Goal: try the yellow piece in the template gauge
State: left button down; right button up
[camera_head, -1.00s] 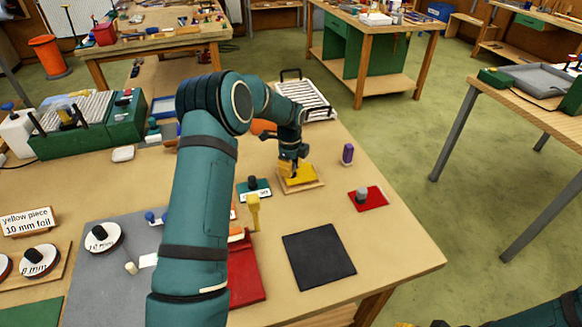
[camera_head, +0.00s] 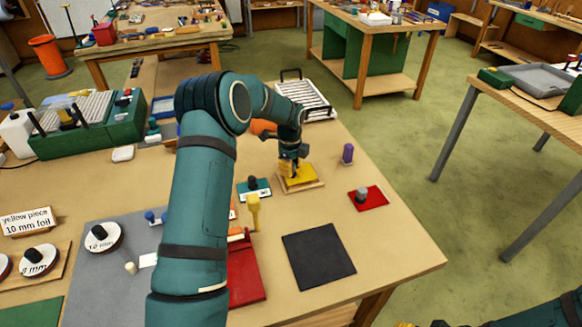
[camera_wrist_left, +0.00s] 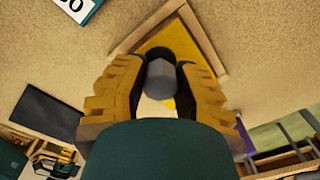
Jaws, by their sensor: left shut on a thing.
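The yellow piece (camera_head: 304,173) lies at the wooden template gauge (camera_head: 305,187), towards the back right of the bench. In the left wrist view the yellow piece (camera_wrist_left: 178,36) shows inside the corner of the gauge's pale wooden rim (camera_wrist_left: 211,45). I cannot tell whether it sits fully flat. My left gripper (camera_head: 291,172) is above it, its yellow fingers shut on the piece's grey knob (camera_wrist_left: 161,82). The fingers and palm hide much of the piece. At the bottom right edge only a sliver of my right gripper (camera_head: 425,324) shows, too little to judge.
A purple-topped peg (camera_head: 347,153) and a red plate with a grey knob (camera_head: 368,198) stand right of the gauge. A dark square mat (camera_head: 318,256) lies in front. A teal plate with a black knob (camera_head: 253,188) and an upright yellow tool (camera_head: 253,212) are close on the left.

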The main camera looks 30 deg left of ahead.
pick_arm(q)
jog(key=shift+f+b, duration=0.55)
jog(key=shift+f, duration=0.35)
jog(key=c, duration=0.7)
grip_release()
jog(key=shift+c, duration=0.2)
notch_tip(320, 180, up, 12)
jog(key=shift+s+a+r, duration=0.1)
jog(key=shift+s, duration=0.05)
